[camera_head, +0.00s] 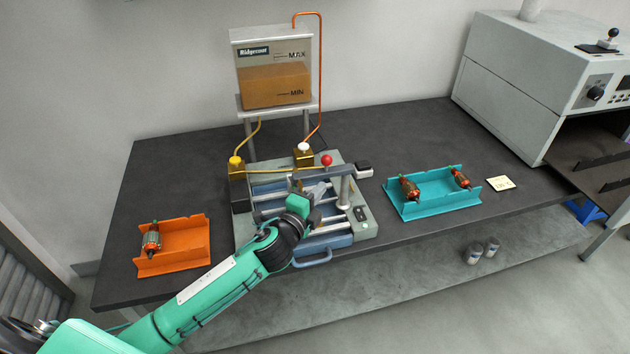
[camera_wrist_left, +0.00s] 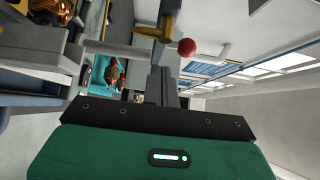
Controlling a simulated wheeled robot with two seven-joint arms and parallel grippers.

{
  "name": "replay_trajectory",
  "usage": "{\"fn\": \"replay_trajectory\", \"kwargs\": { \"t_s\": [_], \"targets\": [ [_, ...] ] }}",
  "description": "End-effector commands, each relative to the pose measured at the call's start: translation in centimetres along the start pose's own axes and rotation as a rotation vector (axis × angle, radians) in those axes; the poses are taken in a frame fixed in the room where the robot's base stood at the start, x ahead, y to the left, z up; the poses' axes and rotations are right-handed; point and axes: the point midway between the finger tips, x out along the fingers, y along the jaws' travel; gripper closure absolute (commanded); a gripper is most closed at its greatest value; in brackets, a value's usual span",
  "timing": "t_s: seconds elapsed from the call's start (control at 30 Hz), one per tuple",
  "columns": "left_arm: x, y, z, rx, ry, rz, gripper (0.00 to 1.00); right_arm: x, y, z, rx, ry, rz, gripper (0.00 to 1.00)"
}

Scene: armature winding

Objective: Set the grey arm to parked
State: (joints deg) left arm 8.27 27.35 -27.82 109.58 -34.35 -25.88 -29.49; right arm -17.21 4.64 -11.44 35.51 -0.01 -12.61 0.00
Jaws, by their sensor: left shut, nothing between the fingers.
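The grey arm (camera_head: 318,172) is a bar over the blue-and-grey winding station (camera_head: 362,226). A red ball knob (camera_head: 327,160) stands up from the bar; the red knob also shows in the left wrist view (camera_wrist_left: 187,47), just beyond the fingertips. My left gripper (camera_head: 320,190) is shut and empty, just in front of and below the bar. In the left wrist view my left gripper (camera_wrist_left: 163,75) points toward the knob's side. I cannot tell whether it touches the bar. My right gripper is out of view.
A tank (camera_head: 274,85) with a copper pipe stands behind the station. An orange tray (camera_head: 185,262) holds an armature at left; a teal tray (camera_head: 437,211) holds two at right. A grey oven-like machine (camera_head: 520,85) stands far right.

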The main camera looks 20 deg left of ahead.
Motion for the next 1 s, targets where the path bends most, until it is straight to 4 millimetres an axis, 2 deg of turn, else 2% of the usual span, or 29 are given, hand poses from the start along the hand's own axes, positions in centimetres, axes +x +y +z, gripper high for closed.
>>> {"fn": "replay_trajectory", "kwargs": {
  "t_s": [0.03, 0.23, 0.73, 1.0],
  "targets": [
    [0.5, -0.3, 0.6, 0.002, -0.002, 0.001, 1.00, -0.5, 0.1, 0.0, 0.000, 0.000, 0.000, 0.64],
    [1.6, -0.1, 1.6, -0.001, -0.001, 0.000, 1.00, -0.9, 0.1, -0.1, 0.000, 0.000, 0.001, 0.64],
    [1.7, 0.0, 1.9, 0.000, 0.008, 0.000, 1.00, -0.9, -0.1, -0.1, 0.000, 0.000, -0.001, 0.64],
    [2.0, -0.1, 2.7, 0.003, 0.076, 0.000, 1.00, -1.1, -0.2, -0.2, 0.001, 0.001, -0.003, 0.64]
  ]
}}
